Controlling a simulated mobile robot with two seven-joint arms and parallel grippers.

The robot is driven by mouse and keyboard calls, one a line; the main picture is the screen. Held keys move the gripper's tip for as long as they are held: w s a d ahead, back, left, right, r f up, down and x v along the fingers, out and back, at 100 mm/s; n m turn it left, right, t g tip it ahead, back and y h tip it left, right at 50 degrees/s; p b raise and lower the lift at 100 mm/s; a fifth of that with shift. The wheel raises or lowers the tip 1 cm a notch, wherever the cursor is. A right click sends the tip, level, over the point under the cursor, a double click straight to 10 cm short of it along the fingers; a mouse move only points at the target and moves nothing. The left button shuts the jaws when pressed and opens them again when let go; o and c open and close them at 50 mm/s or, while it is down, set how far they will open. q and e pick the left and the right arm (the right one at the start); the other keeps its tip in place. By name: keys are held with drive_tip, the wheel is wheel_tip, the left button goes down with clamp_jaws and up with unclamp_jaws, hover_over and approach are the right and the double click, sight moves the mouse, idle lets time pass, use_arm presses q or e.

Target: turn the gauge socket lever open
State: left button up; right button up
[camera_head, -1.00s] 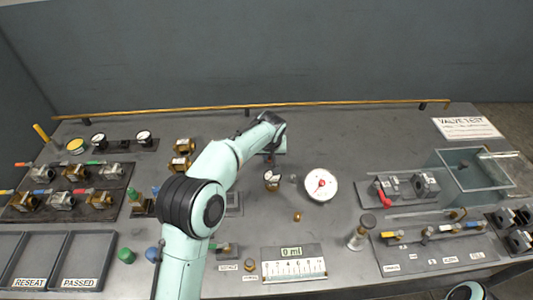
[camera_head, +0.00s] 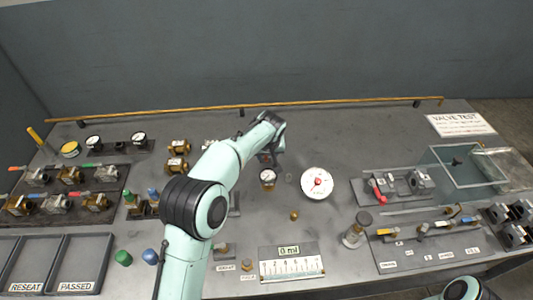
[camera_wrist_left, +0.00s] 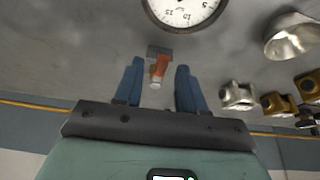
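My left gripper (camera_wrist_left: 160,66) has its two blue fingers apart, one on each side of a short orange-red lever (camera_wrist_left: 159,70). The lever sticks out from a small grey block (camera_wrist_left: 158,52) on the bench, with visible gaps to both fingers. A gauge face (camera_wrist_left: 184,8) is cut off at the top of the wrist view. My right gripper is not visible; only part of that arm shows at the lower right.
A white round dial (camera_head: 316,183) stands right of the small gauge. Brass valves (camera_head: 177,147) stand to the left. A red-handled fixture (camera_head: 395,186) and a clear tank (camera_head: 465,170) are on the right. The bench behind the gripper is mostly clear up to a brass rail (camera_head: 300,104).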

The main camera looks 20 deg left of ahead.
use_arm(q)
drive_tip(key=shift+r, duration=0.1)
drive_tip(key=v, duration=1.3)
drive_tip(key=shift+s, duration=0.1)
